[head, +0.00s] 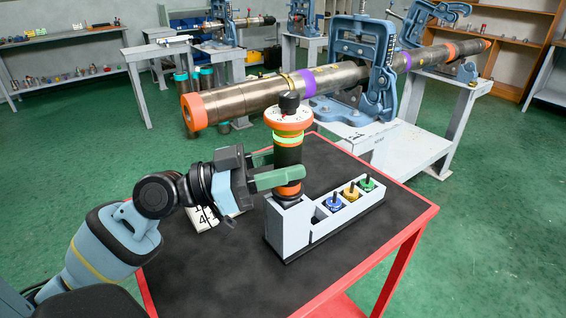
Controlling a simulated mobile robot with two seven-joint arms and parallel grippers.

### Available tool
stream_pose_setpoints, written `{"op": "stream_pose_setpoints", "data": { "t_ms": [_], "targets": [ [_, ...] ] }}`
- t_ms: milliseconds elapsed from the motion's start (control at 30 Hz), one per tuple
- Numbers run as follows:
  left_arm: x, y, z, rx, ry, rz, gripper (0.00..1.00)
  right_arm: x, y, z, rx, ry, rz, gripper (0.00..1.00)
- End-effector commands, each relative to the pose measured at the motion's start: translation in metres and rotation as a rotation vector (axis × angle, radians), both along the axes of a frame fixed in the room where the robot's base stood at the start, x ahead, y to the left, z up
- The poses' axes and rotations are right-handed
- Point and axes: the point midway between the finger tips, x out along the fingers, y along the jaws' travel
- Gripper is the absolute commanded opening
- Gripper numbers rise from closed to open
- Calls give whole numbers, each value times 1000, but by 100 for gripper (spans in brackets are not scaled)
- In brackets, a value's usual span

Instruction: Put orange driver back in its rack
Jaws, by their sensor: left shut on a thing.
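The orange driver (288,154) is an upright black cylinder with an orange-edged white disc and a black knob on top, a green band below the disc and an orange band near its bottom. My left gripper (287,171) comes from the left, with its green fingers shut around the lower body. The white rack (290,232) stands on the cart's black top, with a tall box at its left end. The driver's lower end is at the top of this box; I cannot tell how far inside it sits. My right gripper is out of view.
The rack's low part holds a blue piece (335,203), a yellow piece (352,192) and a green piece (367,184). A numbered white card (203,219) lies left of the rack. Behind, a long pipe (240,98) in a blue vise (352,45) overhangs the cart's far side.

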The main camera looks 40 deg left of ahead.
Motion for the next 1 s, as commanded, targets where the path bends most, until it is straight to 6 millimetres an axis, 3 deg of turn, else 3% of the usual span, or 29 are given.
{"op": "stream_pose_setpoints", "data": {
  "t_ms": [1000],
  "targets": [
    [0,0,-9,-2,-5,2,0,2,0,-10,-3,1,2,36]
  ]
}}
